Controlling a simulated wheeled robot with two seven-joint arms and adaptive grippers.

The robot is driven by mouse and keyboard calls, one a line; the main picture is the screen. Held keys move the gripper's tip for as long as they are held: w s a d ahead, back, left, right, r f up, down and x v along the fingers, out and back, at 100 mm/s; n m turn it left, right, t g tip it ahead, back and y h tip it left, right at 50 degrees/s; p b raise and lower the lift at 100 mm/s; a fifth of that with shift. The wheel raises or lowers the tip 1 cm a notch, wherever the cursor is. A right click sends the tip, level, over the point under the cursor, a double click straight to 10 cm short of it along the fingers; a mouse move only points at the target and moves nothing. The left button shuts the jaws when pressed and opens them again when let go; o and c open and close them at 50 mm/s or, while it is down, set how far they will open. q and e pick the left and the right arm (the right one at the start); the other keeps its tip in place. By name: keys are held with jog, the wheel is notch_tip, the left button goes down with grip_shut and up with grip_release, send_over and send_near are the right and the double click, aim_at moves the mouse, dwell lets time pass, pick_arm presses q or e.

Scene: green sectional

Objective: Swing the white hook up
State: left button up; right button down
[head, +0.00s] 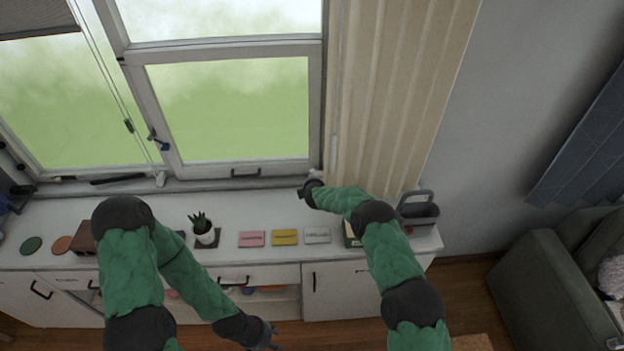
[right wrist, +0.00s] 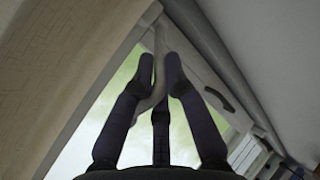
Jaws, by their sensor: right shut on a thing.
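In the right wrist view, a pale white curved piece, which looks like the white hook (right wrist: 148,104), runs between the fingers of my right gripper (right wrist: 160,72). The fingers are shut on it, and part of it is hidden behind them. In the head view, my right gripper (head: 305,191) is at the window's lower right corner, beside the curtain, and I cannot make out the hook there. My left gripper (head: 263,336) hangs low in front of the cabinet, away from the window. Its fingers are too small and dark to read.
A beige curtain (head: 390,95) hangs right of the window (head: 228,110). The white cabinet top (head: 275,212) below carries a potted plant (head: 203,230), pink, yellow and white cards, and a grey caddy (head: 418,210). A green sofa (head: 548,290) stands at the lower right.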

jog(key=shift+d+f+p, duration=0.1)
jog(key=shift+d+p, duration=0.1)
jog(key=shift+p, duration=0.1)
dwell(0.4)
jog(key=c, duration=1.3)
grip_release()
jog(key=shift+d, duration=0.15)
jog(key=shift+a+r, duration=0.2)
jog(key=v, duration=1.1)
jog(key=shift+s+r, duration=0.3)
